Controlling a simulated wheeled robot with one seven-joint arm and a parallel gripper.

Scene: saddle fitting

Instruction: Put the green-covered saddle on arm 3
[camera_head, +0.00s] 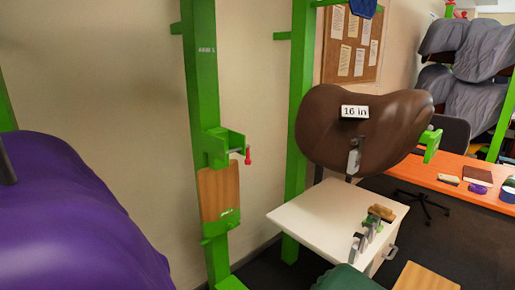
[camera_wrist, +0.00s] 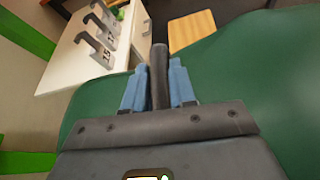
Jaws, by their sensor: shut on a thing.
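The green-covered saddle fills much of the wrist view (camera_wrist: 235,85), with a dark upright handle (camera_wrist: 158,70). My gripper (camera_wrist: 158,88) is shut on this handle, one blue finger on each side. In the head view, only a bit of the green cover (camera_head: 350,280) shows at the bottom edge; my gripper is not seen there. A green post (camera_head: 202,90) carries an empty bracket (camera_head: 222,148) with a red knob. The label on this post is too small to read surely, so I cannot tell which arm is arm 3.
A purple-covered saddle (camera_head: 75,215) fills the lower left. A brown saddle (camera_head: 370,120) tagged "16 in" stands right of a second green post (camera_head: 300,90). A white cabinet (camera_head: 310,215) with metal pieces on top is below it. An orange desk (camera_head: 460,170) stands at right.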

